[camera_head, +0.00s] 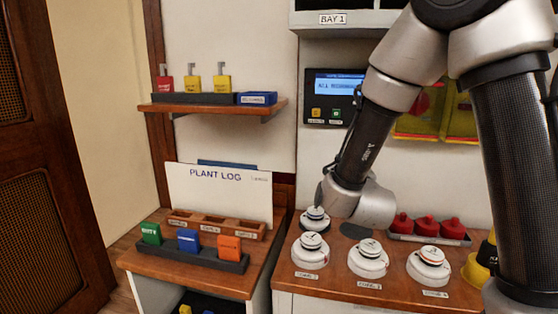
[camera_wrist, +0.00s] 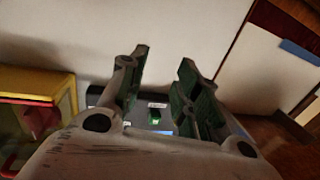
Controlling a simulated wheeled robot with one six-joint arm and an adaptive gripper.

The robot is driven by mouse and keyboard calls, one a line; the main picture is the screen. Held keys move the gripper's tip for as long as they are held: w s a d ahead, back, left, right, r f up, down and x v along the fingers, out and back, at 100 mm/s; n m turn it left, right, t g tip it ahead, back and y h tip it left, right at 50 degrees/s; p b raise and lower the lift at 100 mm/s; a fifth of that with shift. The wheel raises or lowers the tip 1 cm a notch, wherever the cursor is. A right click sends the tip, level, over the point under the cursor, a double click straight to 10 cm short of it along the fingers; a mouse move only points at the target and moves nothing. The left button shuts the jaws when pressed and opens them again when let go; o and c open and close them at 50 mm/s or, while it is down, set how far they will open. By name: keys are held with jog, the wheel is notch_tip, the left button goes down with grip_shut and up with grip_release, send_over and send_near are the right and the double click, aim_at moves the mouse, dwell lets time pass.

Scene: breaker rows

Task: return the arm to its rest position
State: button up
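My gripper (camera_wrist: 165,60) shows in the wrist view with its two green-padded fingers apart and nothing between them. Beyond the fingers is a wall panel with a small green button (camera_wrist: 154,117). In the head view my arm comes down from the upper right and bends at the wrist over the counter (camera_head: 330,284), close to the white round knobs (camera_head: 310,247). Whether the wrist touches anything cannot be told.
A display panel (camera_head: 337,97) is on the wall behind my arm. Red-capped pieces (camera_head: 426,227) sit in a tray at right. Yellow boxes (camera_wrist: 38,90) are on the wall. A side table (camera_head: 190,268) holds coloured blocks; a shelf (camera_head: 214,107) holds padlock-like tags.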

jog(key=s+a+f+n+g+y, duration=0.25)
jog(key=a+f+g, duration=0.2)
jog(key=f, duration=0.35)
jog(key=s+d+f+g+y, duration=0.1)
jog(key=s+f+g+y, duration=0.15)
jog(key=s+g, duration=0.6)
jog(key=s+d+r+h, duration=0.1)
jog(key=s+d+r, duration=0.5)
jog(key=s+d, duration=0.3)
jog(key=s+d+r+m+h, duration=0.1)
jog(key=s+d+r+h, duration=0.1)
jog(key=s+d+r, duration=0.5)
jog(key=s+d, duration=0.1)
jog(key=s, duration=0.3)
jog(key=shift+s+d+r, duration=0.2)
jog(key=shift+d, duration=0.15)
